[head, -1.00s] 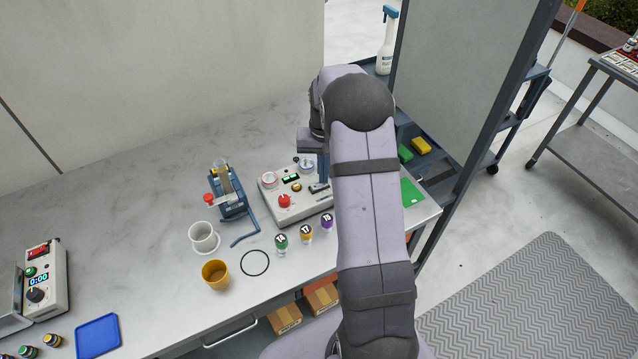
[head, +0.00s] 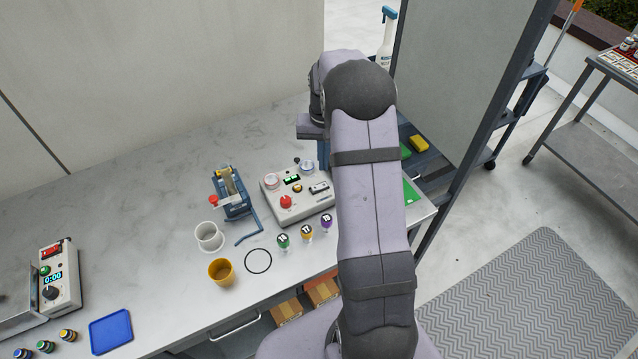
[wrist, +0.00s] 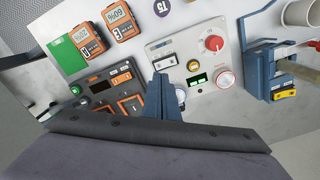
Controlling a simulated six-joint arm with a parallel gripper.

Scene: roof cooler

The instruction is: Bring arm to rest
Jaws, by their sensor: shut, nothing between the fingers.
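My arm reaches forward over the right end of the workbench, bent at the top. My gripper (wrist: 165,98) shows in the wrist view as blue fingers closed together, with nothing between them. It hangs over the edge of a pale control box (wrist: 195,55) with a red knob and a small green display. In the head view that control box (head: 297,199) stands left of my arm, which hides most of the gripper.
A blue press-like device (head: 232,192), a white cup (head: 208,236) and a yellow cup (head: 221,271) stand left of the box. Orange and black devices (wrist: 115,88) lie beside my gripper. A tall panel (head: 470,80) rises on the right. The bench's back left is clear.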

